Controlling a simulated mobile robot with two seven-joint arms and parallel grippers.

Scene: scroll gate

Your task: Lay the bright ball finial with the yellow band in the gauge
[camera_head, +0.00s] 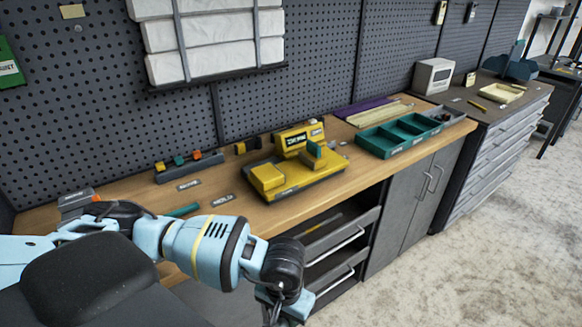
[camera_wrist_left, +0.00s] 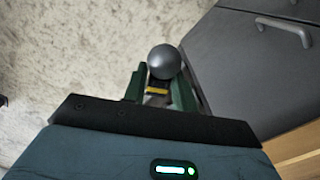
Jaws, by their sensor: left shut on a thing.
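The ball finial (camera_wrist_left: 164,62) shows in the left wrist view as a smooth grey metallic ball with a yellow band (camera_wrist_left: 157,90) below it. My left gripper (camera_wrist_left: 158,84) is shut on it, with green fingers on both sides of the banded part and the ball sticking out past them. In the head view my left wrist (camera_head: 284,285) hangs in front of the bench's drawers; the finial cannot be made out there. A yellow fixture on a dark base (camera_head: 295,177), which looks like the gauge, stands on the bench. My right gripper is in neither view.
A teal compartment tray (camera_head: 402,135) stands right of the yellow fixture. A dark rack with coloured blocks (camera_head: 188,165) stands at the back left. Open drawers (camera_head: 335,235) jut out below the bench top. Bare wood lies in front of the fixture.

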